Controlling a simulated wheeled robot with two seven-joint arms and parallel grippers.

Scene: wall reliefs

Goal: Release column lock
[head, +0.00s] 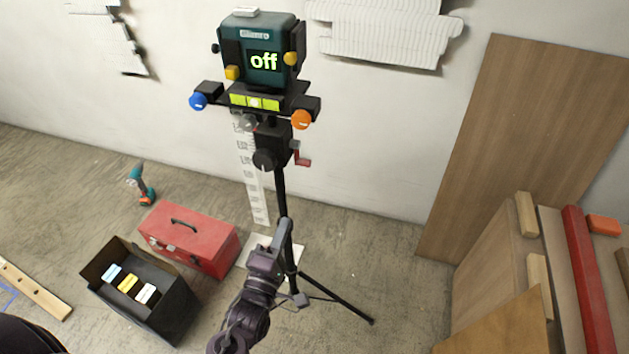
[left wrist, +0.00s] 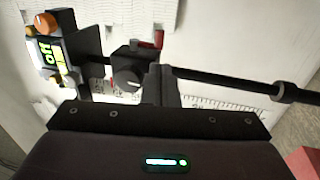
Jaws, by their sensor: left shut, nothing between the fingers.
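A tripod with a black column (head: 279,190) stands before the wall. It carries a teal device (head: 258,48) whose screen reads "off". Below its head is a round black knob with a white mark (head: 264,160) and a red crank (head: 302,158). In the left wrist view the knob (left wrist: 127,79), the crank (left wrist: 150,40) and the column (left wrist: 230,83) lie just beyond the fingers. I cannot tell which part is the column lock. My left gripper (head: 285,224) is shut and empty, below the knob and overlapping the column in view; contact cannot be told. My right gripper is out of view.
A red toolbox (head: 205,236), a black open bin (head: 165,318) with labelled blocks and a drill (head: 141,185) sit on the floor at left. Wooden boards (head: 525,140) lean at right. A tripod leg (head: 340,299) spreads right. Floor between tripod and boards is clear.

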